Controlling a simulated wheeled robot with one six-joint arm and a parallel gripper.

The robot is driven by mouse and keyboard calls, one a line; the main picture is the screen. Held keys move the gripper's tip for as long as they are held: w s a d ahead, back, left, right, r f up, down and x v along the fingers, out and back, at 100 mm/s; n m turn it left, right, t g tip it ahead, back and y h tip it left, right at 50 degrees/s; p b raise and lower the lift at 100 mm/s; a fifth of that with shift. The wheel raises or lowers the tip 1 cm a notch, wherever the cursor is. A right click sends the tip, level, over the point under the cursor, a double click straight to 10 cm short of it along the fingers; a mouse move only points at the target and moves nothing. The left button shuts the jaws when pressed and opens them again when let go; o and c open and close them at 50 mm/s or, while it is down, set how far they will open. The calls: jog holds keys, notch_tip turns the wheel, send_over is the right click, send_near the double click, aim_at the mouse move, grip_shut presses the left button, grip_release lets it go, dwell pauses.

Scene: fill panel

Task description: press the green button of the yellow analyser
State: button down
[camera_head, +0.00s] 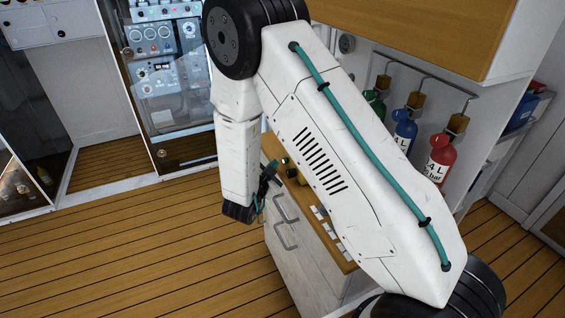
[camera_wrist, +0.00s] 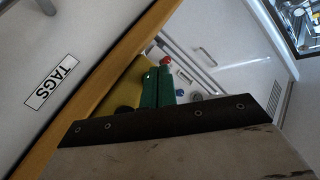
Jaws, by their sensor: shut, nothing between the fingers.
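The yellow analyser (camera_wrist: 122,92) shows in part in the wrist view, left of my fingers and partly behind them. In the head view a small yellowish thing (camera_head: 290,168) on the wooden worktop, mostly hidden by my arm, may be the same analyser. I cannot make out its green button; my own green fingers cover the area beside it. My gripper (camera_wrist: 158,88) is shut and empty, its two green fingers side by side. In the head view my gripper (camera_head: 269,176) is at the left edge of the worktop. I cannot tell whether it touches anything.
A red knob (camera_wrist: 166,61) and a blue knob (camera_wrist: 180,93) show near my fingertips. A white cabinet (camera_head: 300,262) with handles stands below the worktop. Gas cylinders, including a red one (camera_head: 440,158), hang behind. The plank floor (camera_head: 120,245) at left is clear.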

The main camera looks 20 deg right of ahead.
jog(key=shift+a, duration=3)
